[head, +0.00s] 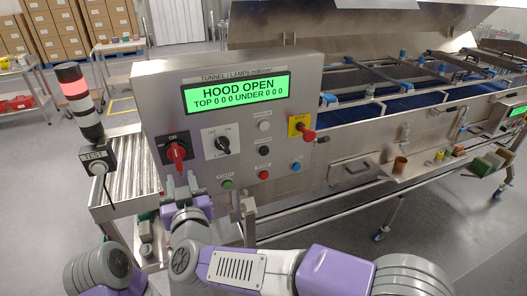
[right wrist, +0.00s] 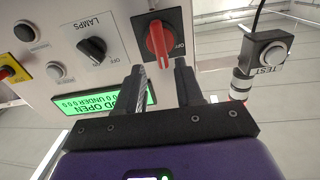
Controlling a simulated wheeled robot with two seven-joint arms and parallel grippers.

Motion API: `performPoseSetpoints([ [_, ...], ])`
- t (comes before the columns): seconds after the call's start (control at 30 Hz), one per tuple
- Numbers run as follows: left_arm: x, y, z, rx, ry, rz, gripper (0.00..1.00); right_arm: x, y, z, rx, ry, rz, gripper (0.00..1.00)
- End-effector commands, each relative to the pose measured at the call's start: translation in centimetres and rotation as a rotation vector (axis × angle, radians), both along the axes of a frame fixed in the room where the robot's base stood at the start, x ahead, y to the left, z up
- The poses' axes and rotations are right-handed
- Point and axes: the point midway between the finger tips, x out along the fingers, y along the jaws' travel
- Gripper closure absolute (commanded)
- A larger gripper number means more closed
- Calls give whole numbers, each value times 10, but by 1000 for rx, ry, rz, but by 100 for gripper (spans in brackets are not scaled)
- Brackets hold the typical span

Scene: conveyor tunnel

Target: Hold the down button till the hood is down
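The steel control panel (head: 240,75) faces me in the head view. Its green display (head: 237,93) reads "HOOD OPEN". A white button (head: 264,126) sits above a black button (head: 264,150) right of the lamps switch; their small labels are unreadable, so I cannot tell which is down. The hood (head: 370,28) is raised at the upper right. My right gripper (head: 180,182) is just below the red rotary switch (head: 177,152). In the right wrist view its fingers (right wrist: 158,72) are apart and empty, with the red knob beyond the gap. My left gripper is not in view.
A yellow-backed red knob (head: 303,128) sits right of the buttons. Green (head: 227,184), red (head: 263,174) and blue (head: 295,167) buttons are lower down. A TEST box (head: 97,160) and signal tower (head: 78,98) stand left. The conveyor (head: 400,105) extends right.

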Motion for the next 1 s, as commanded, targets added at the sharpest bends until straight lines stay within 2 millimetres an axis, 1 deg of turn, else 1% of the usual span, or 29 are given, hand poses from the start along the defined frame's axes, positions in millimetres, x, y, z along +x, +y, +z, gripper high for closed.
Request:
performPoseSetpoints([
  [0.03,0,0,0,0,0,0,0,0,0,0,0,0,0,72],
  [0.2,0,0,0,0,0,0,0,0,0,0,0,0,0,98],
  [0.23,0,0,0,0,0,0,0,0,0,0,0,0,0,100],
  [1.0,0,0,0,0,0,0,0,0,0,0,0,0,0,100],
])
